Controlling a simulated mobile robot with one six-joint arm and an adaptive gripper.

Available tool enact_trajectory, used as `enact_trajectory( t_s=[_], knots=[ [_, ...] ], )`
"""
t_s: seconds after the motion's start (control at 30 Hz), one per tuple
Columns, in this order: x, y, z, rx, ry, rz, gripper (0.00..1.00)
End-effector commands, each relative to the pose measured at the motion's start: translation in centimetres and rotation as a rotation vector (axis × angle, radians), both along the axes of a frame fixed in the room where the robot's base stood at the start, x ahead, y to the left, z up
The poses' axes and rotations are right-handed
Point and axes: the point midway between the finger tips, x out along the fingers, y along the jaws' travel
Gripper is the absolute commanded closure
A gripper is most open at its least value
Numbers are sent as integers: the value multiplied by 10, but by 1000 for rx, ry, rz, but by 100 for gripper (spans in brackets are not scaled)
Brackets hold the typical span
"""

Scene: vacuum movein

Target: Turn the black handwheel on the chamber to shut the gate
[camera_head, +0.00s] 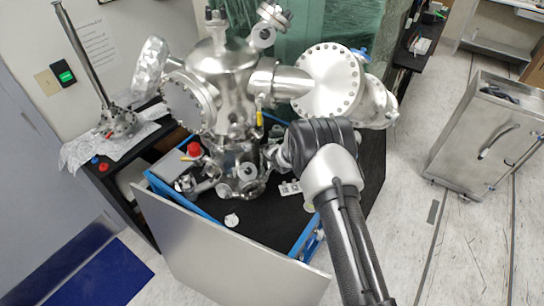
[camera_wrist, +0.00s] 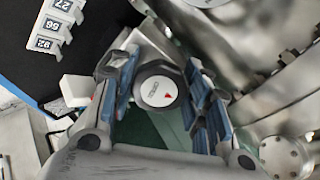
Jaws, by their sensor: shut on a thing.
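The steel chamber (camera_head: 217,62), with several round flanges, stands on a black-topped bench in the head view. The handwheel (camera_wrist: 158,90), with a black rim and a pale round face bearing a red mark, shows in the wrist view. My gripper (camera_wrist: 160,74) has its two blue-padded fingers on either side of the handwheel's rim and is shut on it. In the head view my wrist and arm cover the fingers and the handwheel. The gate itself is not visible, so I cannot tell its position.
A large bolted flange (camera_head: 327,80) juts right from the chamber, close above my wrist. A white numbered strip (camera_wrist: 54,27) lies near my fingers. The bench has a blue frame (camera_head: 178,205) and a metal front panel (camera_head: 215,255).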

Motion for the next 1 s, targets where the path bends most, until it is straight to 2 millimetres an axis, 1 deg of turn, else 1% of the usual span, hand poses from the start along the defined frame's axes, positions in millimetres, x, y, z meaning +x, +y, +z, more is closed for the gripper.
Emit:
enact_trajectory(
  t_s=[0.2,0.4,1.0],
  knots=[
    [1,1,1,92,25,-95,80],
    [1,1,1,142,38,-146,80],
    [1,1,1,165,45,-170,80]
  ],
)
